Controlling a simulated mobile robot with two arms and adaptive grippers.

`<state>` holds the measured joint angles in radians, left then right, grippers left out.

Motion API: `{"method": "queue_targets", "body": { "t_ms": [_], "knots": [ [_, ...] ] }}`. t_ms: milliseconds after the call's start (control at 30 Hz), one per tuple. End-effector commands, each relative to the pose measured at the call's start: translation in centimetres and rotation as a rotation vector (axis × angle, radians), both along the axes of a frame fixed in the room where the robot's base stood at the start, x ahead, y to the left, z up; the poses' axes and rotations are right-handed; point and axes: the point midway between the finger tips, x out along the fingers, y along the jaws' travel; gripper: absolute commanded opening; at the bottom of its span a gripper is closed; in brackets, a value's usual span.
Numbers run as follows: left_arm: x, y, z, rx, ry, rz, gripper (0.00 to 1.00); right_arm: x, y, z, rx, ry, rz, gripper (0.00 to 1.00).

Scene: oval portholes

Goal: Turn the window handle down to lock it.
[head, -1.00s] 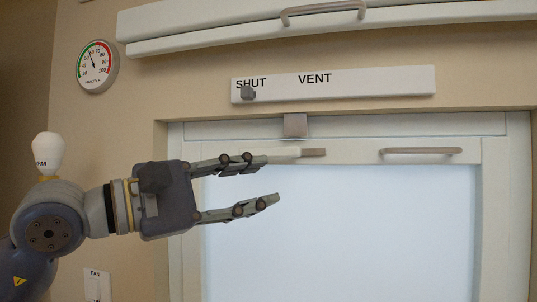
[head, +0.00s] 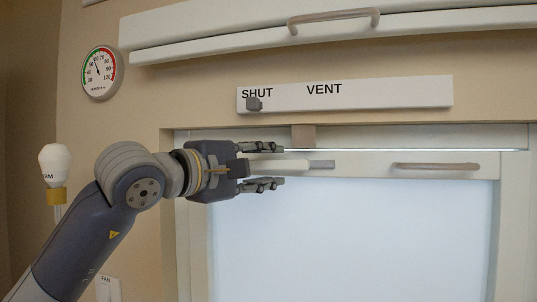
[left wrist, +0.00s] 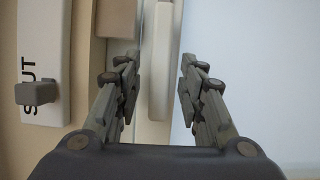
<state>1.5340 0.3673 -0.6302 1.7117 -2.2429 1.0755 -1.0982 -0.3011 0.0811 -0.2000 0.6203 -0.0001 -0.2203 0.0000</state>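The window handle (head: 290,166) is a pale lever with a grey end (head: 322,164). It lies about level on the upper rail of the window sash (head: 365,168). My left gripper (head: 278,166) is open, with one finger above the lever and one below it in the head view. My right gripper is not in view.
A sign plate with SHUT and VENT (head: 380,94) and a small grey knob (head: 254,104) sits above the window. A brownish block (head: 303,135) is on the frame. A grab bar (head: 437,166) is to the right. A gauge (head: 101,73) hangs at left.

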Motion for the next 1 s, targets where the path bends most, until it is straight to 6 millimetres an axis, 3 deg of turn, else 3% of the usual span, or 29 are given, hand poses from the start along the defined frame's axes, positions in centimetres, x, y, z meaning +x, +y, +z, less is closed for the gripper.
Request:
{"method": "queue_targets", "body": {
  "t_ms": [400,433,600,867,1000],
  "knots": [
    [0.9,-0.8,-0.1,0.001,-0.001,0.0,0.37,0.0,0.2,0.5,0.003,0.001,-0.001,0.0],
    [0.9,-0.8,-0.1,0.001,-0.001,0.0,0.34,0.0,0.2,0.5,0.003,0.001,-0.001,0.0],
    [0.9,-0.8,-0.1,0.001,-0.001,0.0,0.0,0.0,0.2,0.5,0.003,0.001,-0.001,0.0],
    [0.9,-0.5,-0.3,-0.004,0.002,0.0,0.0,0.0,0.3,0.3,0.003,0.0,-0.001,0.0],
    [0.9,0.8,-0.7,-0.034,0.012,0.001,0.0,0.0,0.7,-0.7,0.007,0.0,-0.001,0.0]
  ]
}}
